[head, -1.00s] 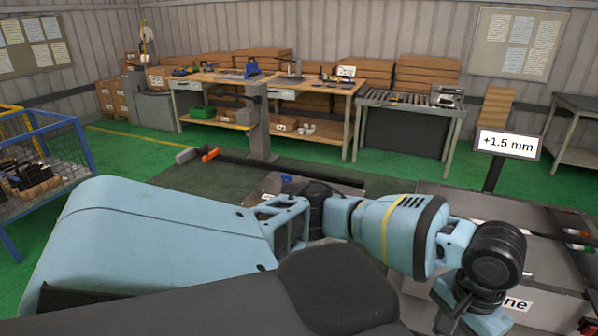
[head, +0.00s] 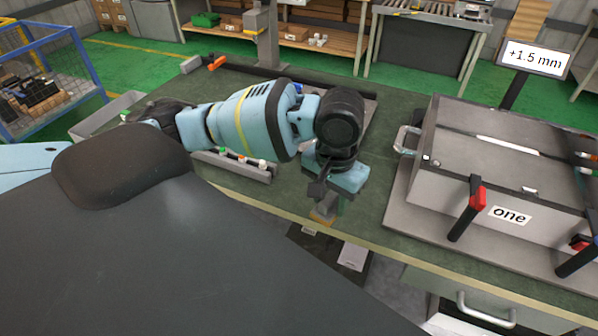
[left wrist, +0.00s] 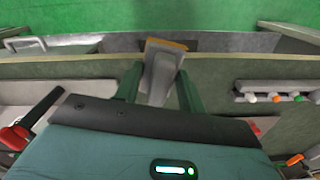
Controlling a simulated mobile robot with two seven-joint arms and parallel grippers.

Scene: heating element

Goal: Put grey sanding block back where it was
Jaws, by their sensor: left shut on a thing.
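My left gripper (head: 322,205) is shut on the grey sanding block (head: 323,217), which has a tan-orange underside. It holds the block near the front edge of the green workbench (head: 375,228); I cannot tell whether the block touches the bench. In the left wrist view the grey block (left wrist: 160,72) sits between the two fingers of the gripper (left wrist: 158,90), with its tan edge at the far end. My right gripper is in neither view.
A "+1.5 mm" sign (head: 535,58) stands behind the box. Bare green bench lies between rack and box.

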